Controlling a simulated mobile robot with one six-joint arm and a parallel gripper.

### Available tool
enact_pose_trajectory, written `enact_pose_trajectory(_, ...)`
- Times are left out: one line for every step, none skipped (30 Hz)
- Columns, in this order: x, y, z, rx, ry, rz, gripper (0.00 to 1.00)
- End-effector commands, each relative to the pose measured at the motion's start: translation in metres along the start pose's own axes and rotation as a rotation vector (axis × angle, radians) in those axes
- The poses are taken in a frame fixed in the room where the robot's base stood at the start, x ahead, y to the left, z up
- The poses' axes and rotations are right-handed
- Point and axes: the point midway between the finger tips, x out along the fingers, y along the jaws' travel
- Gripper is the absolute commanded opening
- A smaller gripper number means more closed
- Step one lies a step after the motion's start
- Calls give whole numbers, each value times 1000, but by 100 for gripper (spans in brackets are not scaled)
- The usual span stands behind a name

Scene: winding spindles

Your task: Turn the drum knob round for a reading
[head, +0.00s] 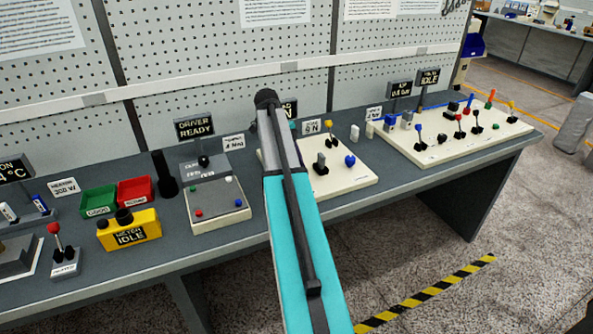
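A cream board (350,184) stands on the bench behind and right of my teal and grey arm. It carries a blue knob (349,160), a dark block (319,164) and a yellow-topped lever (328,135). A small sign (310,127) and a black display (290,109), partly covered by my arm, stand behind it; the display's visible letter looks like N. I cannot tell which part is the drum knob; my arm hides the board's left part. My gripper is not visible; the arm runs up to a black rounded joint in front of the pegboard.
Left of my arm are a DRIVER READY unit (216,194), a yellow METER IDLE box (129,230), and green (98,201) and red (135,191) bins. A lever board (455,149) fills the bench's right end.

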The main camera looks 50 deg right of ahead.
Motion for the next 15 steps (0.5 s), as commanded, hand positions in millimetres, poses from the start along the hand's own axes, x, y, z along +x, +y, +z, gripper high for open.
enact_pose_trajectory(3, -2, -4, 49, 11, 23, 26)
enact_pose_trajectory(3, -2, -4, 75, 10, 34, 26)
enact_pose_trajectory(2, -2, -4, 109, 10, 48, 26)
enact_pose_trajectory(2, -2, -5, 134, 11, 59, 26)
enact_pose_trajectory(2, -3, -5, 158, 11, 68, 26)
enact_pose_trajectory(2, -3, -5, 189, 11, 81, 26)
enact_pose_trajectory(2, -3, -5, 211, 11, 90, 26)
enact_pose_trajectory(1, -2, -5, 232, 11, 100, 26)
enact_pose_trajectory(1, -2, -6, 260, 12, 111, 26)
enact_pose_trajectory(1, -2, -6, 278, 12, 118, 26)
enact_pose_trajectory(1, -2, -6, 296, 12, 125, 26)
enact_pose_trajectory(1, -2, -6, 319, 12, 134, 26)
enact_pose_trajectory(0, -2, -6, 333, 11, 141, 26)
enact_pose_trajectory(1, -2, -6, 348, 11, 146, 26)
enact_pose_trajectory(1, -2, -6, 364, 12, 153, 26)
